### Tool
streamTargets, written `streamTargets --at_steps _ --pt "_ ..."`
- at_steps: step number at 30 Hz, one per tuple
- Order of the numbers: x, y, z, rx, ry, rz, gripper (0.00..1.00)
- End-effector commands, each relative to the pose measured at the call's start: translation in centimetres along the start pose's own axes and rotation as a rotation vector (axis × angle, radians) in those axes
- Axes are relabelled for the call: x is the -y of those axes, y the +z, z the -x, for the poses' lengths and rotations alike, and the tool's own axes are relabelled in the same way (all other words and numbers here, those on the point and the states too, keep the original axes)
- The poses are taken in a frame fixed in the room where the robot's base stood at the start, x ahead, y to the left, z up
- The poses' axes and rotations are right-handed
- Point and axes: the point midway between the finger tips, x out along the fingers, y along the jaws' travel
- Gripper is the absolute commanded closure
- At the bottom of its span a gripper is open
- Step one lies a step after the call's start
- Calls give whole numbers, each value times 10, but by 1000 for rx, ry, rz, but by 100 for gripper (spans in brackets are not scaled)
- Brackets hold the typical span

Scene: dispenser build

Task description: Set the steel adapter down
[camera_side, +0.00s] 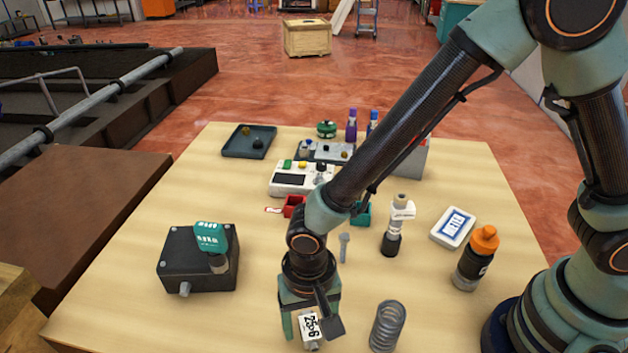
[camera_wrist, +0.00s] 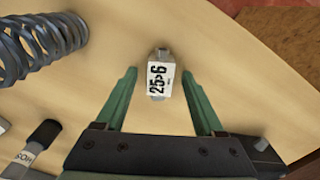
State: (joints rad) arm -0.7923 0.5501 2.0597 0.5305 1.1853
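The steel adapter (camera_wrist: 161,77) carries a white label reading 25>6. In the wrist view it lies between the tips of my gripper (camera_wrist: 158,72), with a gap on both sides, and neither green finger touches it. The side view shows the label of the adapter (camera_side: 309,327) at the table's near edge, under my gripper (camera_side: 311,318). The adapter appears to rest on the wooden table (camera_side: 235,325). My gripper points down and is open around it. My gripper hides part of the adapter in the side view.
A coil spring (camera_side: 387,326) stands just right of my gripper. A bolt (camera_side: 344,247), a dark-and-white bottle (camera_side: 398,225), an orange-capped bottle (camera_side: 474,259) and a black box (camera_side: 180,262) stand around. Trays and a white device (camera_side: 290,178) are further back.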

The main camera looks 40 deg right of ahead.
Motion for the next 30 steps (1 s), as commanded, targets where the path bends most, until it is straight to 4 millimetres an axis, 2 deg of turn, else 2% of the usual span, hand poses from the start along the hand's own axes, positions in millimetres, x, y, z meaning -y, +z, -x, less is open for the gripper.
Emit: streamTargets --at_steps 11,14,24,30 --pt "0 0 6 0 0 0 31" --pt "1 0 18 -1 -3 0 31" --pt "1 0 84 -2 -5 0 31" --pt "1 0 113 -1 -3 0 31"
